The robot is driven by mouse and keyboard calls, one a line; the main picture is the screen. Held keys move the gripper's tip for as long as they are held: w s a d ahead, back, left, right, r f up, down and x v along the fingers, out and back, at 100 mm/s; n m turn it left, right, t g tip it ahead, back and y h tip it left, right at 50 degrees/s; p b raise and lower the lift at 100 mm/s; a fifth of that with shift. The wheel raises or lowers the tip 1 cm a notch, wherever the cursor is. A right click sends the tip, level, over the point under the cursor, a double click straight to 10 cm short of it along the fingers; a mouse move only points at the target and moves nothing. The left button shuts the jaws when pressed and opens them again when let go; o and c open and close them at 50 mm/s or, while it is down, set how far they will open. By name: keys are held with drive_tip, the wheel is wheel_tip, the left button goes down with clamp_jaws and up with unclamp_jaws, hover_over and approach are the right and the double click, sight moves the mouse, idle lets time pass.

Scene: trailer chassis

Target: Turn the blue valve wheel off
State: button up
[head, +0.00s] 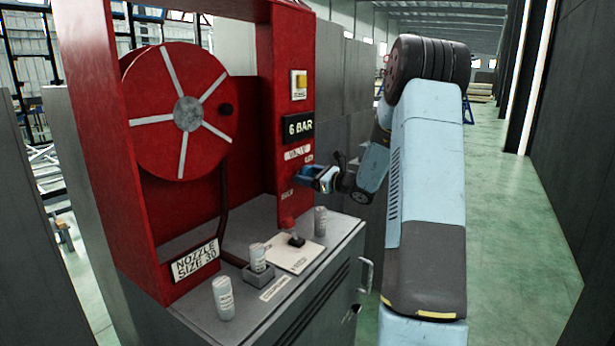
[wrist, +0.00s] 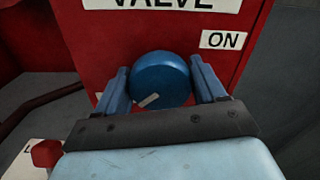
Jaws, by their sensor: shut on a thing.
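The blue valve wheel (wrist: 160,78) is mounted on the red panel below the VALVE label (wrist: 160,4). A pale mark on its face lies toward the lower left in the wrist view. My gripper (wrist: 161,84) is around the wheel, one blue finger on each side, shut on it. In the head view my gripper (head: 308,173) is at the red post, and the wheel is mostly hidden there. An ON label (wrist: 223,40) is right of the wheel. Any OFF label is not readable.
A red hose reel (head: 180,110) stands at left. Below, the grey cabinet top (head: 215,290) bears several pale canisters, one in a small grey holder (head: 258,275). A 6 BAR sign (head: 299,127) is above the valve. The green floor (head: 510,230) at right is clear.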

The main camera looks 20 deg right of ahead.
drive_tip(key=shift+m, duration=0.4)
drive_tip(key=o, duration=1)
drive_tip(key=v, duration=1.3)
drive_tip(key=shift+s+d, duration=0.25)
drive_tip(key=shift+s, duration=0.1)
